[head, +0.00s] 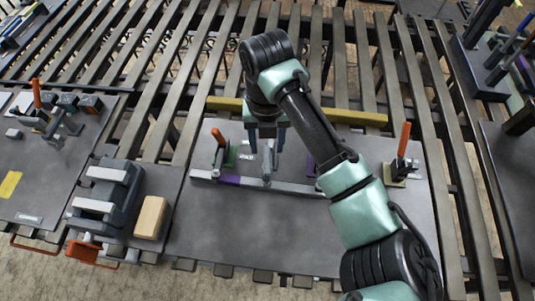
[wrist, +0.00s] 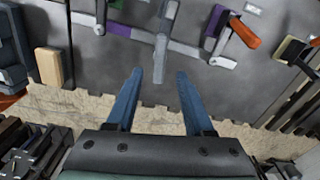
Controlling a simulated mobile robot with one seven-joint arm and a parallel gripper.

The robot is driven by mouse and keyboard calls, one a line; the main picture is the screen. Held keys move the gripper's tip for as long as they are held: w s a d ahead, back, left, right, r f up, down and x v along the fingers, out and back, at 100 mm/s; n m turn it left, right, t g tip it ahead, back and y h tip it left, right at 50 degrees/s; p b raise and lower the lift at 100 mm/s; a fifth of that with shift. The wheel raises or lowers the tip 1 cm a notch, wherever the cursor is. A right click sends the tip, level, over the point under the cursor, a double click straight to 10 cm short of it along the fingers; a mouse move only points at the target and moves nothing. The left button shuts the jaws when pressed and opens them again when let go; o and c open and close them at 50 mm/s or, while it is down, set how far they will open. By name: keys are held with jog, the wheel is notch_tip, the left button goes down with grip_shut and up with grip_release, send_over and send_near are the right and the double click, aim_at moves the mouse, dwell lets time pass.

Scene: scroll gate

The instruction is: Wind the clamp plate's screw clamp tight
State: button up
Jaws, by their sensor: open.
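The clamp plate (head: 300,235) is a dark grey slab lying in front of my arm. A pale bar (head: 285,186) with a purple piece on it runs across the plate. A grey upright part, seemingly the screw clamp (head: 267,166), stands at the middle of the bar; it also shows in the wrist view (wrist: 162,48). My gripper (head: 267,146) is open, with blue fingers just above and behind this part. In the wrist view my fingertips (wrist: 155,72) stand apart on either side of its lower end, with nothing gripped. Contact cannot be told.
A yellow bar (head: 350,117) lies behind. A wooden block (head: 150,217) sits left. The plate's front is clear.

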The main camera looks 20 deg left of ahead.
aim_at(267, 159)
notch_tip(267, 159, down, 7)
jog(key=shift+r+p, duration=0.1)
jog(key=shift+p, duration=0.5)
grip_shut()
